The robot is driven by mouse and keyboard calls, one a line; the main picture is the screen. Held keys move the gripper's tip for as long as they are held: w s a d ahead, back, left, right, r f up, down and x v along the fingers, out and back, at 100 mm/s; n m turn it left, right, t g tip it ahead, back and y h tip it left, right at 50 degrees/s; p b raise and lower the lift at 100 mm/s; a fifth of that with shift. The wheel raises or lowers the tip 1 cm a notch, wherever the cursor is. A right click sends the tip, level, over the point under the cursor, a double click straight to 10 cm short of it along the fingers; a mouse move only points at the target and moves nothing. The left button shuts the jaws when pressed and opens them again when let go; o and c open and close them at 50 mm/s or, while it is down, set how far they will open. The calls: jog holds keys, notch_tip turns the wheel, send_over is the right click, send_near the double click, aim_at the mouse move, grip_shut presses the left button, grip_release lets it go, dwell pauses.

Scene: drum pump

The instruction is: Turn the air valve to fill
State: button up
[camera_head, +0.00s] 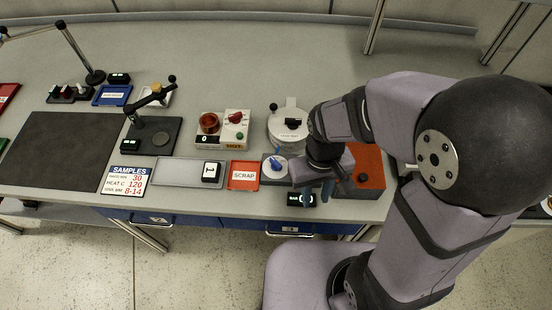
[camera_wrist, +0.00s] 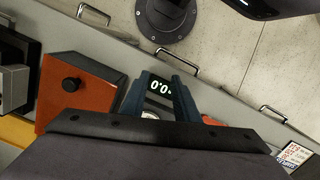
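A small unit with a blue handle (camera_head: 275,165) on a white dial, which looks like the air valve, stands near the bench's front edge in the head view. My gripper (camera_head: 317,192) is just to its right, above the bench, with its fingers apart and nothing seen between them. In the wrist view my gripper (camera_wrist: 163,82) also shows two separated fingers. A black pressure readout (camera_head: 301,199) sits below the fingers; in the wrist view this readout (camera_wrist: 162,88) shows 0.0 behind the finger gap. The valve handle is not clearly visible in the wrist view.
An orange box (camera_head: 371,165) with a black knob is close on the right of my gripper. A white round lidded pot (camera_head: 283,131) stands behind the valve. A red scrap tray (camera_head: 243,176) lies left of it. The bench's front edge is close.

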aim_at(276, 162)
jog(key=w+a+r+n, duration=0.1)
jog(key=w+a, duration=0.2)
jog(key=w, duration=0.1)
jog(key=w+a+r+n+t, duration=0.1)
jog(key=w+a, duration=0.3)
jog(key=w+a+r+n, duration=0.1)
jog(key=w+a+r, duration=0.1)
jog(key=w+a, duration=0.1)
jog(key=shift+w+a+n+t+y, duration=0.3)
jog(key=shift+w+a+n, duration=0.1)
jog(key=shift+w, duration=0.25)
jog(key=shift+s+d+r+n, duration=0.15)
jog(key=shift+r+n, duration=0.05)
jog(key=shift+n, duration=0.3)
jog(key=shift+s+n, duration=0.2)
jog(key=shift+n, duration=0.1)
jog(key=shift+d+f, duration=0.1)
jog(key=shift+f, duration=0.05)
jog(key=shift+f+p, duration=0.6)
jog(key=shift+f, duration=2.95)
grip_shut()
